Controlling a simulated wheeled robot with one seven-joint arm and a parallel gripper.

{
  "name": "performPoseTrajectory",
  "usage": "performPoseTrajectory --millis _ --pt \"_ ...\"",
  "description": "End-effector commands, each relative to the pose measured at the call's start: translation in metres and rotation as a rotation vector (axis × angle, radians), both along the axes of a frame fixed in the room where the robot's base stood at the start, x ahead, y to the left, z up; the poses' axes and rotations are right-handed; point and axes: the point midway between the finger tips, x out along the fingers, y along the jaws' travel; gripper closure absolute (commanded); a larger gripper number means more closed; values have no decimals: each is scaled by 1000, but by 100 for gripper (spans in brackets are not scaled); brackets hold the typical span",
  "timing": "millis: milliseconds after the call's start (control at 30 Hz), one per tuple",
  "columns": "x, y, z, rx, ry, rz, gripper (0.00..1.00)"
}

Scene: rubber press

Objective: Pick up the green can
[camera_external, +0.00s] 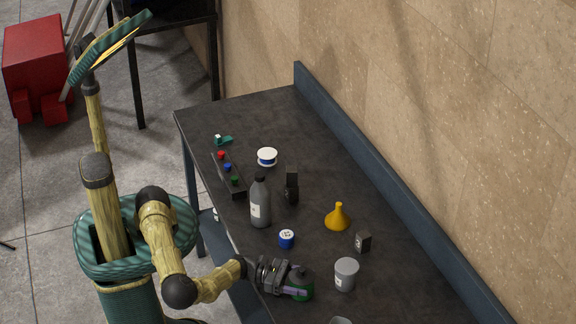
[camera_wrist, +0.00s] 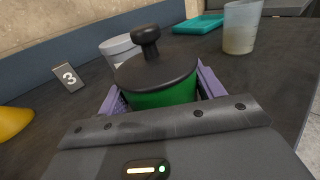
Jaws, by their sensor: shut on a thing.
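The green can (camera_external: 303,290) has a dark lid with a round black knob. It is at the near part of the dark table, at the end of my arm. My gripper (camera_external: 298,284) is shut on the green can, with a purple finger along its side. In the wrist view the green can (camera_wrist: 165,95) sits between the two purple fingers of my gripper (camera_wrist: 158,92). The can looks upright. Whether its bottom touches the table is hidden.
A grey canister (camera_external: 346,274) stands close to the right of the can. A cloudy cup (camera_wrist: 242,27) and teal tray (camera_wrist: 198,24) show in the wrist view.

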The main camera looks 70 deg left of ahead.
Motion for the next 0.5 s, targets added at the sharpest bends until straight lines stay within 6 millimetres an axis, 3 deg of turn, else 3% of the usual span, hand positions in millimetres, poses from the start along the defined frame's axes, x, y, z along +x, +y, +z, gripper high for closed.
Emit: performPoseTrajectory --millis 500 --pt "0 -1 87 -3 -3 -1 62"
